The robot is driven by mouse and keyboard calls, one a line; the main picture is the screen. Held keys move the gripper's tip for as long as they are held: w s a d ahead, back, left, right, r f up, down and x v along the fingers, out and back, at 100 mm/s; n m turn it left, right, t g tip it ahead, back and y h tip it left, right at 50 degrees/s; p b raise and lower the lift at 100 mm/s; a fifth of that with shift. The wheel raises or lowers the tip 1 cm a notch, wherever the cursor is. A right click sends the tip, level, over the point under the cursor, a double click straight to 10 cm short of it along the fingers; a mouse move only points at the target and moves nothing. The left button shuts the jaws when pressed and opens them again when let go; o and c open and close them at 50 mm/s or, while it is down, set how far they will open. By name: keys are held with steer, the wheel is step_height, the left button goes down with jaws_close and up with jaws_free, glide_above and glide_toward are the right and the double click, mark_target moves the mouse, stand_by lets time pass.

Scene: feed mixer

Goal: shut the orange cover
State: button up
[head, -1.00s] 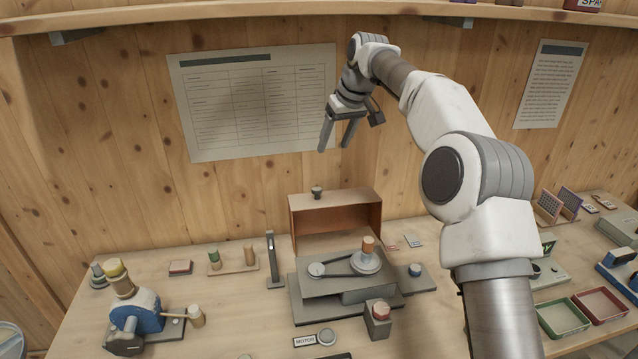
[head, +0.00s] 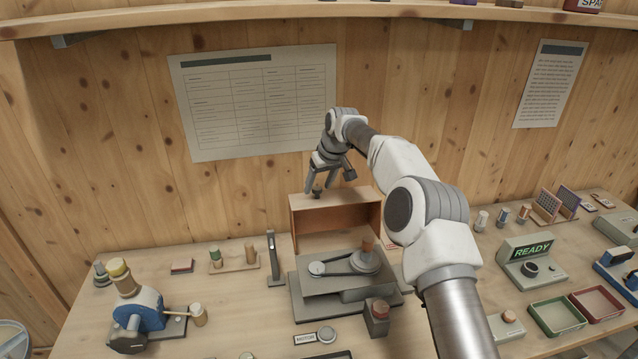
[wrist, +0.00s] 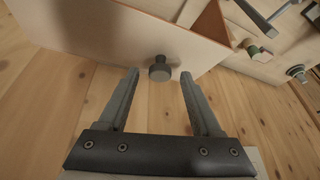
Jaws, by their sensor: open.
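The orange cover (head: 313,201) stands raised at the back of the grey belt machine (head: 336,284), its hollow inside facing the front. A dark knob (head: 317,191) sticks out from its upper edge. In the wrist view the knob (wrist: 159,69) lies beyond the fingertips, about midway between them, against the cover's pale-looking face (wrist: 120,40). My gripper (head: 322,191) is open and empty, pointing down at the knob. In the wrist view my gripper (wrist: 158,75) has its fingers on either side of the knob's line; I cannot tell whether they touch it.
A grey upright lever (head: 272,258) stands left of the machine. A red-topped block (head: 377,315) stands at its front right. A blue device (head: 145,312) is at the left, and a box reading READY (head: 531,260) at the right. The wooden wall is close behind the cover.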

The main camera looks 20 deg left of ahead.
steer(key=shift+f, duration=0.1)
jaws_close()
stand_by(0.3)
stand_by(1.1)
